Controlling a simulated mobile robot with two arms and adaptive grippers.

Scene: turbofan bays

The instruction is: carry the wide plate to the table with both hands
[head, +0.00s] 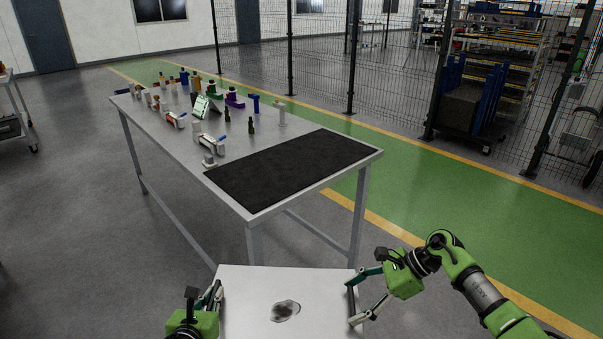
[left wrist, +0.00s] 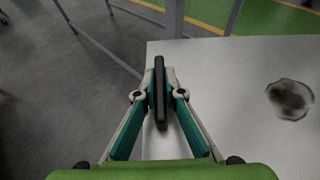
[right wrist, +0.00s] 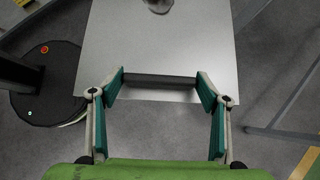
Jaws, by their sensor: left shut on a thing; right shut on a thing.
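The wide plate (head: 250,285) is a pale flat sheet with a dark smudge and a black bar handle on each side. It is in front of me, short of the table (head: 232,211), its near part cut off. My left gripper (head: 214,296) is shut on the left handle, which stands between its fingers in the left wrist view (left wrist: 160,92). My right gripper (head: 358,296) is at the right handle (right wrist: 160,79); in the right wrist view its fingers press at that bar's two ends. The table has a black mat (head: 295,168) on its near right part.
The mat is bare. A wire fence (head: 390,90) runs behind a green walkway (head: 440,185). A cart (head: 12,125) stands far left.

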